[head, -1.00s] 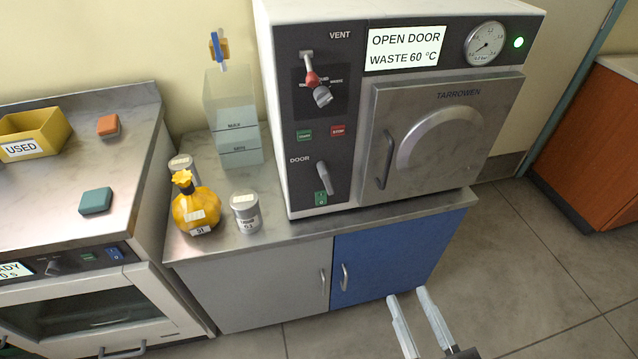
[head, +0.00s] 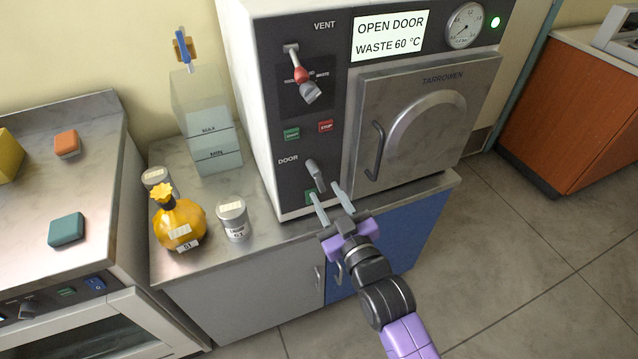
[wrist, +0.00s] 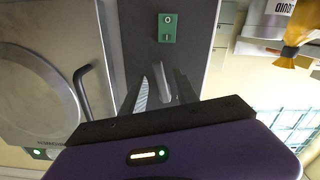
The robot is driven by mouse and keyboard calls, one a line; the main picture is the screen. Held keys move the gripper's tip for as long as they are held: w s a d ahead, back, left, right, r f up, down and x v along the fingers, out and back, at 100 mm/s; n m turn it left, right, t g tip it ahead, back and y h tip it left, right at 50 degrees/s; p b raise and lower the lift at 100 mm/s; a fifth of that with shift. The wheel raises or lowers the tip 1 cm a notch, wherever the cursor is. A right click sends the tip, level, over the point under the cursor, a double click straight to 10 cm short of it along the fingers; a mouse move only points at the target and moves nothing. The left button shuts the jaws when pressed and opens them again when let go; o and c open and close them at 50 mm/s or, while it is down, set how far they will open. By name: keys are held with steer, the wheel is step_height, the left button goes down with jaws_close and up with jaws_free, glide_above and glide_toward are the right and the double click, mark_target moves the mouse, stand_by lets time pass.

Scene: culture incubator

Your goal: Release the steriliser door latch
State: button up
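The steriliser (head: 249,120) stands on the counter with its door (head: 419,130) closed. Its display (head: 390,36) reads "OPEN DOOR WASTE 60 °C". The grey door latch lever (head: 315,174) is on the front panel beside the label DOOR, above a small green plate. My gripper (head: 330,203) is open in front of the latch, its two fingers apart and pointing up at the panel. In the wrist view the latch lever (wrist: 164,84) shows between the fingers (wrist: 160,96). I cannot tell whether they touch it.
The door's curved handle (head: 377,150) is right of the latch. A vent lever (head: 298,70) with a red part is above it. A yellow bottle (head: 180,225) and a grey can (head: 233,217) stand on the counter (head: 281,236) to the left.

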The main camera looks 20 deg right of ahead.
mark_target(322, 187)
steer(key=shift+w, duration=2.1)
steer(key=shift+c, duration=0.3)
jaws_close()
